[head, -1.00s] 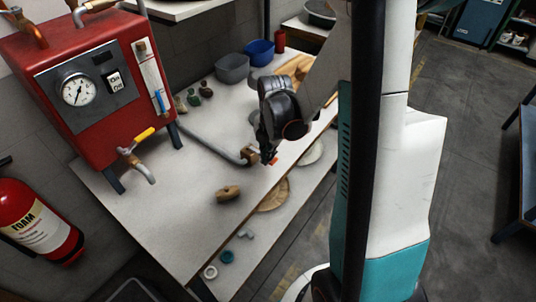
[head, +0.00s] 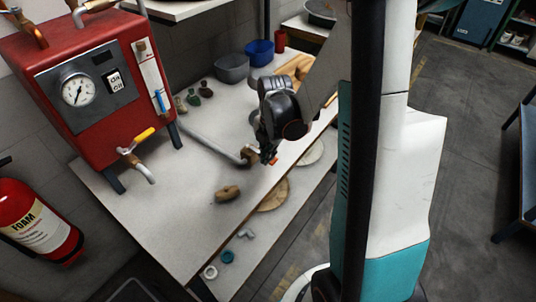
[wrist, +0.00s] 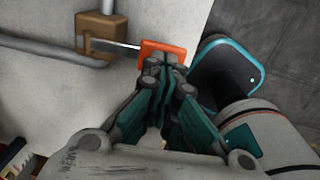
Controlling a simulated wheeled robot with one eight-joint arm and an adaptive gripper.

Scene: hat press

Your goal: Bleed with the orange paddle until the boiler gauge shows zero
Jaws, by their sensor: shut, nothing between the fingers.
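The red boiler (head: 95,85) stands at the left end of the bench. Its round white gauge (head: 76,92) has a dark needle, but the reading is too small to tell. The orange paddle (wrist: 163,50) sits on a thin rod from a brass valve block (wrist: 101,33) at the end of a grey pipe. The paddle also shows as a small orange spot in the head view (head: 273,161). My gripper (wrist: 164,66) is shut and empty, its fingertips right at the paddle's near side, apparently touching it.
A yellow-handled tap (head: 137,140) juts from the boiler's front. Grey (head: 232,68) and blue (head: 260,52) bowls stand at the back. A red fire extinguisher (head: 35,222) is at the left. The bench front is mostly clear.

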